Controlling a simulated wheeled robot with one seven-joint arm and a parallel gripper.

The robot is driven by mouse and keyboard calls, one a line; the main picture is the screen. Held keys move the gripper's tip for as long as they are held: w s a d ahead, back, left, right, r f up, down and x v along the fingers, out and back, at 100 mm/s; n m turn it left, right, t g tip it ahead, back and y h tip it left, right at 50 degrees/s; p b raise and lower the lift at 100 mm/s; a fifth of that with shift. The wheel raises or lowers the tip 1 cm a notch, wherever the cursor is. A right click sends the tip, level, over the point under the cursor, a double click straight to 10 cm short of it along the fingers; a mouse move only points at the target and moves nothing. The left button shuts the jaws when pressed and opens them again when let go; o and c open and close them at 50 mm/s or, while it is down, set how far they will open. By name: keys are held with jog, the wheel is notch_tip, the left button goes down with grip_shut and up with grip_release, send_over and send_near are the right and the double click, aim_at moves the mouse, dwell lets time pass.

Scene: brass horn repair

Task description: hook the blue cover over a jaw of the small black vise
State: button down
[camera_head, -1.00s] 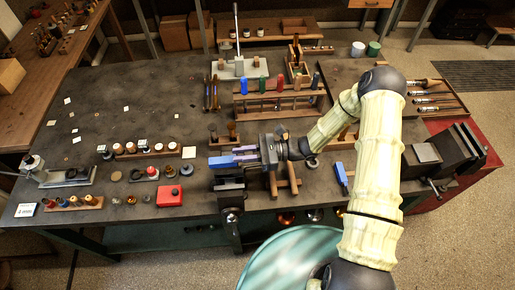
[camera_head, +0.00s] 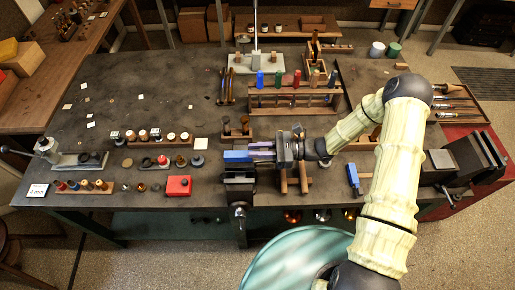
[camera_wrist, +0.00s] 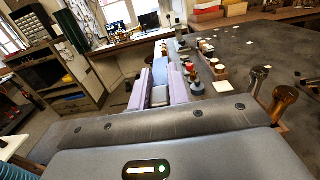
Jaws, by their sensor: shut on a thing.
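My gripper (camera_head: 262,152) is shut on a blue cover (camera_head: 236,156) at the front edge of the bench. The cover sticks out to the left of the lavender fingers, just above the small black vise (camera_head: 240,184). In the head view the cover overlaps the top of the vise; I cannot tell whether it touches a jaw. A second blue piece (camera_head: 353,178) stands to the right of the gripper.
A red box (camera_head: 178,186) lies left of the vise. A wooden rack (camera_head: 293,101) stands behind the gripper. Wooden bars (camera_head: 304,178) lie close to its right. A larger vise (camera_head: 467,158) is at the right end. The bench's left rear is mostly free.

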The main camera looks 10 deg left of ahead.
jog(key=shift+f+b, duration=1.05)
jog(key=shift+f, duration=0.7)
dwell(0.4)
jog(key=shift+f+b, duration=1.2)
jog(key=shift+f, duration=0.45)
dwell(0.7)
jog(key=c, duration=1.3)
grip_release()
jog(key=shift+o, duration=0.2)
jog(key=b+v, duration=0.6)
jog(key=v, duration=1.1)
jog(key=shift+d+b, duration=0.2)
jog(key=shift+b, duration=0.1)
jog(key=shift+s+f, duration=0.1)
jog(key=shift+s, duration=0.1)
